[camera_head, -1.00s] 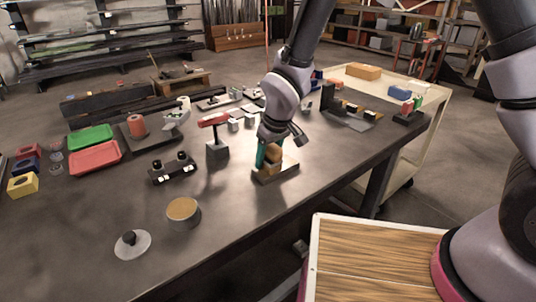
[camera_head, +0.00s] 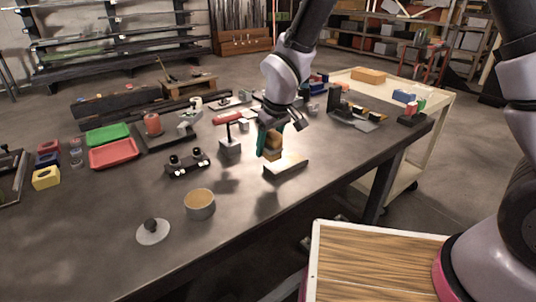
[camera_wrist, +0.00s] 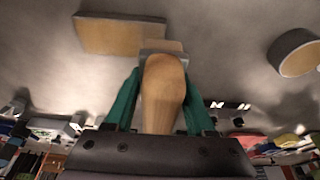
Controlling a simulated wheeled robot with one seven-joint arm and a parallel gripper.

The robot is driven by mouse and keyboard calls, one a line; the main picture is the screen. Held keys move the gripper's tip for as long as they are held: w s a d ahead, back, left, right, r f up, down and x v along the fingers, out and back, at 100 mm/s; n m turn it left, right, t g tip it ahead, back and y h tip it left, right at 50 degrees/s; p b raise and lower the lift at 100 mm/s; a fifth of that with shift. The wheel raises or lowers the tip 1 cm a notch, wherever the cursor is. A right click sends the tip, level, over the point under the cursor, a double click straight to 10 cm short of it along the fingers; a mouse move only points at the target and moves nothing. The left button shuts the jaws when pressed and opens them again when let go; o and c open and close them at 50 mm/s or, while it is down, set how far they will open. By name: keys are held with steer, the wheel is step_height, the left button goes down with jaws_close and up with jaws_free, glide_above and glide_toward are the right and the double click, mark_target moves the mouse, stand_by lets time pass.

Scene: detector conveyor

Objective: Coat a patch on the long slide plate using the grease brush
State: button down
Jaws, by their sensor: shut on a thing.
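My gripper (camera_head: 269,142) has teal fingers shut on the grease brush (camera_head: 272,153), a tan wooden block-like brush. In the wrist view the rounded brush handle (camera_wrist: 163,85) sits between both fingers, with its wide head beyond. The brush is just above a low tan-topped rest (camera_head: 287,168), apparently clear of it; the rest also shows in the wrist view (camera_wrist: 120,37). An open round pot (camera_head: 200,207) with tan contents stands left of it, and its knobbed lid (camera_head: 153,234) lies beside it. I cannot tell which piece is the long slide plate.
Red (camera_head: 113,153) and green (camera_head: 107,134) trays lie farther left. A dark bracket (camera_head: 338,101) is at right. The bench is clear around the pot.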

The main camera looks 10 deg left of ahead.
mark_target(269, 132)
steer(key=shift+r, duration=1.9)
steer(key=shift+w, duration=0.1)
